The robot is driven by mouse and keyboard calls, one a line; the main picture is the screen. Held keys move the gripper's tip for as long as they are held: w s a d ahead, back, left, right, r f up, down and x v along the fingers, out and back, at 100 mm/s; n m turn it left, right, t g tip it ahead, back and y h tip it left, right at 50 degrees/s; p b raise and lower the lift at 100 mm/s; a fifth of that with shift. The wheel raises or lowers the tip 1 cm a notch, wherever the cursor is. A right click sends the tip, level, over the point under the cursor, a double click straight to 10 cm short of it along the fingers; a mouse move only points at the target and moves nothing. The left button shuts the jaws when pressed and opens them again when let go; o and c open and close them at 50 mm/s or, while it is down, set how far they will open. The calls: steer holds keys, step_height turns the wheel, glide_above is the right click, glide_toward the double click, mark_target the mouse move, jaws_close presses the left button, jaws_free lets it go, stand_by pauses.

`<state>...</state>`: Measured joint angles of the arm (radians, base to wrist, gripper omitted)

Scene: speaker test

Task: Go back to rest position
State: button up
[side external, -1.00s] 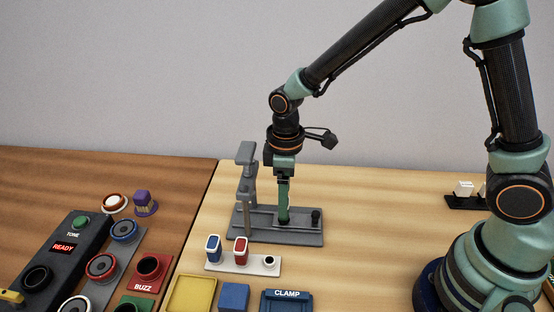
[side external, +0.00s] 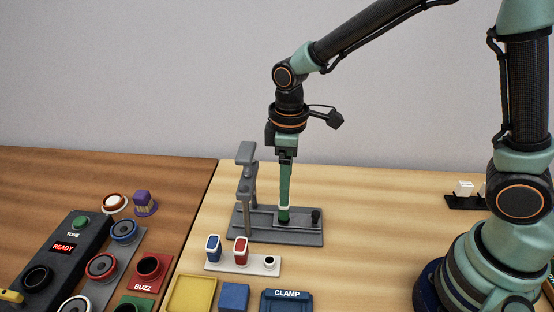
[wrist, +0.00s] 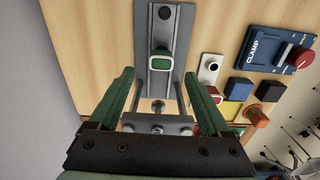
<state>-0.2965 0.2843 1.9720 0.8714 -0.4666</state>
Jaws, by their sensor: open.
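My gripper (side external: 285,202) points straight down over the grey fixture (side external: 300,238). In the wrist view its two green fingers (wrist: 158,76) are apart, with nothing held between them. A small green piece with a white rim (wrist: 161,60) sits upright on the fixture, just below the fingertips. It also shows in the side view (side external: 284,214). From the side I cannot tell how large the gap between fingertips and piece is. My arm reaches in from the right.
A tall grey clamp post (side external: 246,185) stands close left of my gripper. In front are a white rack (side external: 224,264) with blue and red pieces, a yellow tray (side external: 192,294), a blue block (side external: 234,297) and a CLAMP box (side external: 287,301). The console (side external: 62,258) reads READY. Air above is clear.

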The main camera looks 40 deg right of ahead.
steer(key=s+d+r+m+t, duration=0.5)
steer(key=s+d+r+m, duration=0.3)
steer(key=d+r, duration=0.3)
step_height(320, 180, up, 2)
steer(key=shift+s+d+r+m, duration=0.15)
steer(key=shift+s+m, duration=0.1)
steer(key=shift+m, duration=0.15)
